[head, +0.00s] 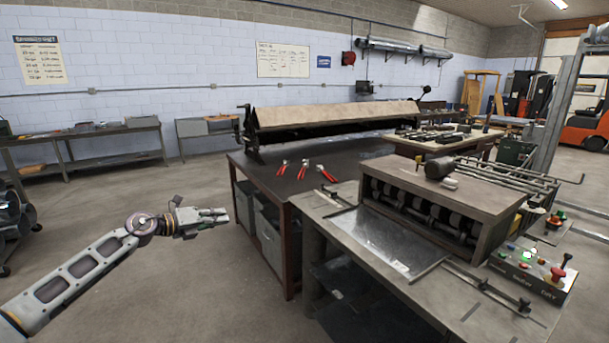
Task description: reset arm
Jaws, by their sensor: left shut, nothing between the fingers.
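My left arm comes in from the lower left, and its gripper (213,215) points right over open floor. The gripper is shut and empty. It is in front of and left of the dark workbench (262,172), apart from it in the picture. My right gripper is not in view.
Red-handled tools (303,171) lie on the dark bench below a long sheet-bending machine (335,114). At right, a roller machine (440,195) stands on a grey table with a flat metal sheet (385,240) and a button box (533,272). The floor at left centre is clear.

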